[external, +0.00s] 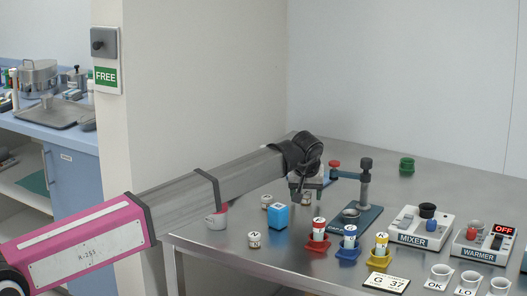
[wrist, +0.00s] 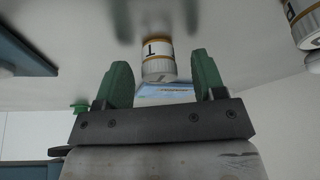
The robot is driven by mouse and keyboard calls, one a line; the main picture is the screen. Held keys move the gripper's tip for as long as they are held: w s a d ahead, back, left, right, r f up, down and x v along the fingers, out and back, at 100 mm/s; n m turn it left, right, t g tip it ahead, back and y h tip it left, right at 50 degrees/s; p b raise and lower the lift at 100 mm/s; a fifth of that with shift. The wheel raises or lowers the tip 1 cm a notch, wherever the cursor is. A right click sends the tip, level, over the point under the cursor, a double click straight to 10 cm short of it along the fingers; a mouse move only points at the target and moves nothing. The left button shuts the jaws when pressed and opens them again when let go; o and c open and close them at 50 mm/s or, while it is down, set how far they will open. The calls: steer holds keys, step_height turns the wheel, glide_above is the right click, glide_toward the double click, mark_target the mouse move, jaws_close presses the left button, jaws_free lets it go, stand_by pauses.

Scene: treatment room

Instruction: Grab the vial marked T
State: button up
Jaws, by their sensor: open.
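The vial marked T (wrist: 157,50) shows in the wrist view, with a white ribbed cap, a white label and a brown-orange band. It appears between the two green fingers of my gripper (wrist: 162,62), with gaps on both sides and no contact seen. My gripper is open and empty. In the external view my gripper (external: 307,186) is low over the table behind the blue cube, and a vial (external: 307,198) is partly hidden beneath it. Its letter is not readable there.
A blue cube (external: 278,216), loose vials (external: 267,201) (external: 254,239) and vials in red (external: 318,244), blue (external: 348,254) and yellow (external: 379,259) holders stand nearby. A blue-based post stand (external: 365,190) is close right of my gripper. The mixer (external: 421,228) and warmer (external: 483,245) are farther right.

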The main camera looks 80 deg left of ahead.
steer(key=shift+a+f, duration=0.1)
steer(key=shift+f, duration=0.2)
steer(key=c, duration=1)
steer(key=shift+r, duration=0.15)
